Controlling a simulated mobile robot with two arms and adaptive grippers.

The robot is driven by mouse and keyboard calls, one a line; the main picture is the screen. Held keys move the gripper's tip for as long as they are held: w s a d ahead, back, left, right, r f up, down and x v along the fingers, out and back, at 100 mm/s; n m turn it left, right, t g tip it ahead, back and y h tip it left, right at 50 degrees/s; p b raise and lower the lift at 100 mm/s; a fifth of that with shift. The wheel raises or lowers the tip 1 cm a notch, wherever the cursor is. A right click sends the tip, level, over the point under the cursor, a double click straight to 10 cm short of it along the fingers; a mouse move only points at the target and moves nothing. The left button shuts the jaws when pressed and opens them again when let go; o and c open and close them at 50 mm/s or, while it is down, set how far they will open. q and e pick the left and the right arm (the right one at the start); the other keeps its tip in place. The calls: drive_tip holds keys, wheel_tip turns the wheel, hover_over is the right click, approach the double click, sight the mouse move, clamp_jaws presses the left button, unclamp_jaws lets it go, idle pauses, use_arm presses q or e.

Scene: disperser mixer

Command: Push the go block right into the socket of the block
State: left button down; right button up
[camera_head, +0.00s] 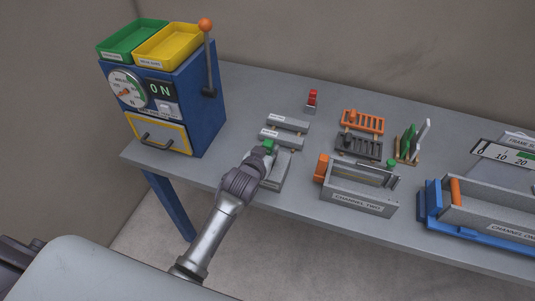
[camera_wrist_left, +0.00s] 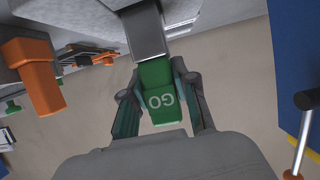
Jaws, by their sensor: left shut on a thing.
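The green go block (camera_wrist_left: 160,105) carries white "GO" lettering and sits between the fingers of my left gripper (camera_wrist_left: 157,88) in the left wrist view. In the head view only a little of the green go block (camera_head: 269,145) shows beyond my left gripper (camera_head: 262,157). The gripper is shut on it. A grey block (camera_wrist_left: 144,35) lies directly beyond the go block in the wrist view, and they meet or nearly meet. In the head view this grey block (camera_head: 277,175) is partly behind the gripper. The socket is hidden, so how deep the go block sits cannot be told. My right gripper is out of view.
A blue machine (camera_head: 205,110) with an orange-knobbed lever stands at the table's left. Two grey blocks (camera_head: 287,123) lie behind my gripper. The channel two trough (camera_head: 360,190) stands to the right. Bare table (camera_head: 235,125) lies between machine and blocks.

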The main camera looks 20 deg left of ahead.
use_arm(q)
drive_tip(key=c, duration=0.9)
unclamp_jaws()
drive_tip(key=f, duration=0.3)
drive_tip(key=shift+s+g, duration=0.3)
drive_tip(key=shift+s, duration=0.1)
drive_tip(key=shift+w, duration=0.4)
drive_tip(key=shift+r, duration=0.2)
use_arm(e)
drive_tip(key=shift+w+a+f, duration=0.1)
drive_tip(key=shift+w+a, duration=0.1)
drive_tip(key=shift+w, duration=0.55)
